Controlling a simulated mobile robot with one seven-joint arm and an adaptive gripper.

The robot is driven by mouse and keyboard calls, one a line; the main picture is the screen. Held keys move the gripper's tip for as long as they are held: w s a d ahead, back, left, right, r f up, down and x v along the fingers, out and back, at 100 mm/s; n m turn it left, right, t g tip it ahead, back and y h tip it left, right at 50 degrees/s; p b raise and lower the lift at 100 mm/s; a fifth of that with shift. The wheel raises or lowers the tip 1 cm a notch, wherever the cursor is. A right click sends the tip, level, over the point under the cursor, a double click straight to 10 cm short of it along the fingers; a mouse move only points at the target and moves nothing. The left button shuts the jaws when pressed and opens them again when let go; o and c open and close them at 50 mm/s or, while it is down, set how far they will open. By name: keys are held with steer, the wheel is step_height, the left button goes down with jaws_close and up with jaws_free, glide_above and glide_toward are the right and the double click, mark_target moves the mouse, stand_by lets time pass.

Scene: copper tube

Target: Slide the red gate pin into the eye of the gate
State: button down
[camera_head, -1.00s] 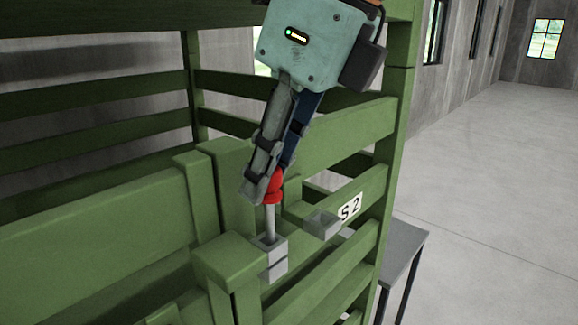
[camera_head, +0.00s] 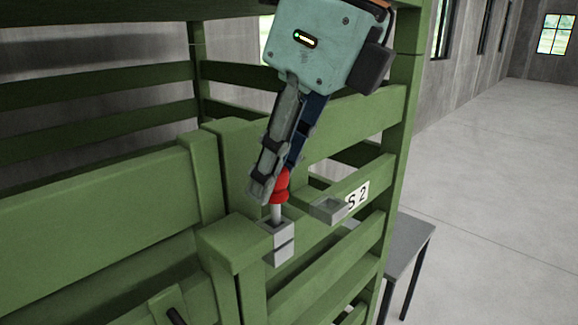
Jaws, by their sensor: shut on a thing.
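The gate pin has a red head (camera_head: 279,187) and a thin grey shaft (camera_head: 277,213). My gripper (camera_head: 271,192) is shut on the red head and points down, slightly tilted. The shaft stands about upright over a grey metal block, the eye (camera_head: 280,245), on the green gate (camera_head: 236,243). The shaft's lower end is hidden at the top of the eye and seems to be inside it. A short length of shaft still shows between the red head and the eye.
A second grey bracket (camera_head: 327,209) sits on the green rail just right of the pin, beside a white "S 2" label (camera_head: 357,196). Green slats and posts surround the arm. A grey table (camera_head: 408,250) stands at right, with open floor beyond.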

mark_target(273, 197)
steer(key=shift+s+a+f+b, duration=0.1)
steer(key=shift+f+b, duration=0.5)
steer(key=shift+f, duration=0.2)
steer(key=shift+s+a+f+b, duration=0.1)
steer(key=shift+f+b, duration=0.45)
steer(key=shift+f, duration=0.2)
steer(key=c, duration=1.6)
jaws_free()
steer(key=shift+w+v, duration=0.1)
steer(key=shift+v, duration=1.9)
steer(key=shift+w+v, duration=0.15)
steer(key=shift+v, duration=1.85)
steer(key=shift+d+f, duration=0.1)
steer(key=shift+f, duration=0.05)
steer(key=x, duration=0.7)
steer(key=shift+s+a+f, duration=0.1)
steer(key=shift+a+f, duration=0.15)
steer(key=shift+f, duration=0.05)
steer(key=shift+r, duration=0.15)
